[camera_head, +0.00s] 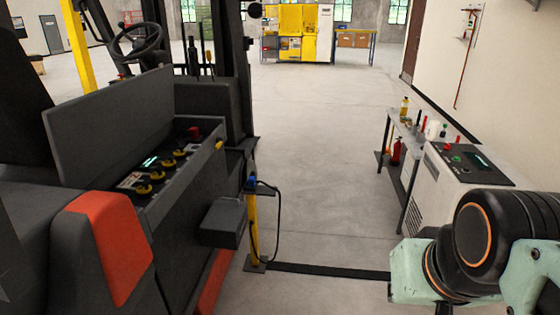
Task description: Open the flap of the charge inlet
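A dark grey box (223,223) sticks out from the side of the forklift (190,215), low down and left of the yellow post. It may be the charge inlet; I cannot make out a separate flap or whether one is open. My arm reaches in at the lower right, with black joints and pale green links. My gripper at its end is not in view, and the arm is well to the right of the box.
A yellow post (254,232) with a blue plug (251,183) and a hanging black cable stands close right of the box. A charger cabinet (470,165) and a table (402,150) with bottles stand right. A black floor strip (325,271) crosses the otherwise clear floor.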

